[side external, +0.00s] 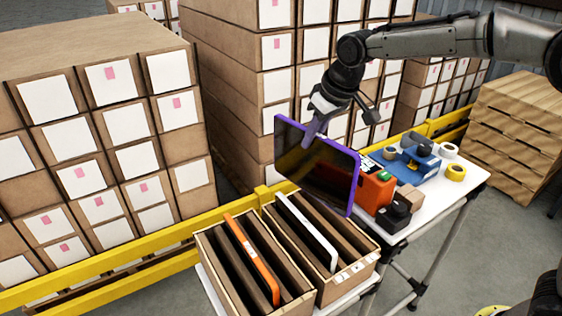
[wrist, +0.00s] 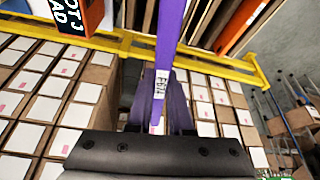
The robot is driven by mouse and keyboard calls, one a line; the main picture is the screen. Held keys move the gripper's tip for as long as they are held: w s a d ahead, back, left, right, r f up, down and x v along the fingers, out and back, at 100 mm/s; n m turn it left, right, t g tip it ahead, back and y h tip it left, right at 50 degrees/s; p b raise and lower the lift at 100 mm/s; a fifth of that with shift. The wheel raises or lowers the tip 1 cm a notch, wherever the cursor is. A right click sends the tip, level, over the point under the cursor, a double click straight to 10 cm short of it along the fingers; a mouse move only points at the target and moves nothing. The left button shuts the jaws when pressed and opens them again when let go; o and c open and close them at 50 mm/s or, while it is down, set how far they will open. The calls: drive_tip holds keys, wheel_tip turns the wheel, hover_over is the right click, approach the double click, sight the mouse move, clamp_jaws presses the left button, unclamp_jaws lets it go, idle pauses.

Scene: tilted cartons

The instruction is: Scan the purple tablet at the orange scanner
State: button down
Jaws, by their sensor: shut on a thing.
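The purple-edged tablet (side external: 315,168) has a dark screen and hangs tilted in the air over the cartons. My gripper (side external: 311,131) is shut on its upper edge. In the wrist view the tablet shows edge-on as a purple strip (wrist: 168,45) with a white label, held between the fingers (wrist: 165,110). The orange scanner (side external: 373,188) stands on the white table just right of the tablet. In the wrist view, part of an orange box with white lettering (wrist: 88,14) shows at the top left. I cannot tell whether the tablet touches the scanner.
Two open cartons (side external: 213,235) with dividers stand below, holding an orange tablet (side external: 252,260) and a white tablet (side external: 306,231). A yellow rail (side external: 150,262) runs behind.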

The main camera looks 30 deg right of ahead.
drive_tip(key=d+r+m, duration=0.2)
drive_tip(key=d, duration=0.7)
wheel_tip(320, 180, down, 10)
drive_tip(key=shift+w+r+h, duration=0.25)
drive_tip(key=shift+w+h, duration=0.15)
drive_tip(key=shift+w, duration=0.05)
wheel_tip(320, 180, up, 6)
idle(0.9)
